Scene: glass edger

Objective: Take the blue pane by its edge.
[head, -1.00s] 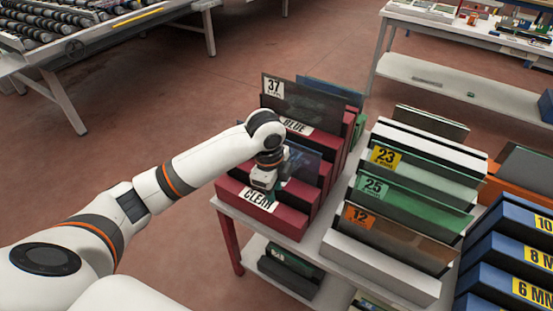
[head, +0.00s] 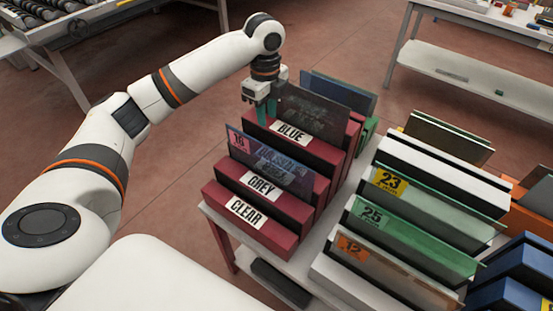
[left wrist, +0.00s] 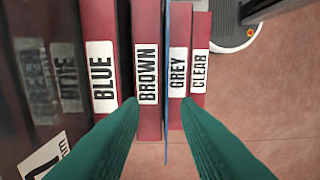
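A bluish see-through pane (head: 275,165) with a pink tag stands upright behind the GREY label of the red stepped rack (head: 285,228). In the left wrist view it is a thin blue edge (left wrist: 167,95) between the BROWN and GREY steps. A darker pane (head: 315,115) stands behind the BLUE label; in the left wrist view it fills the left side (left wrist: 25,110) and mirrors the lettering. My left gripper (head: 263,112) points down beside the dark pane's left end. Its green fingers are apart with nothing between them (left wrist: 159,108). The dark pane's tag is hidden in the head view. My right gripper is not in view.
Another blue pane (head: 345,93) stands behind the rack. The floor left of the red rack is free.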

